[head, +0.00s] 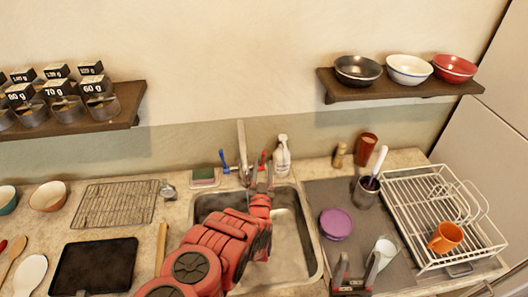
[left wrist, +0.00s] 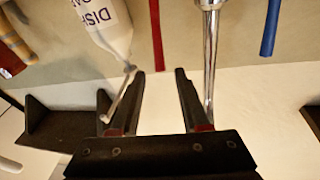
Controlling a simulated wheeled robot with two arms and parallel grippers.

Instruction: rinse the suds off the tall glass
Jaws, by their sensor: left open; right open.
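A whitish glass (head: 386,246) is at the right of the sink, on the grey mat; it may be the tall glass, but I cannot make out suds on it. My right gripper (head: 357,270) is open in front and left of it, one finger overlapping its lower edge in the picture. The faucet (head: 241,145) stands behind the sink (head: 291,240), with a blue handle (head: 223,159) and a red handle (head: 263,158). My left gripper (head: 260,174) is open near the faucet. In the left wrist view, its empty fingers (left wrist: 160,100) show below the red handle (left wrist: 156,35), beside the chrome spout (left wrist: 210,60).
A dish soap bottle (head: 282,156) stands right of the faucet. A white rack (head: 440,190) holds an orange mug (head: 445,237). Bowls line the upper shelf (head: 400,92).

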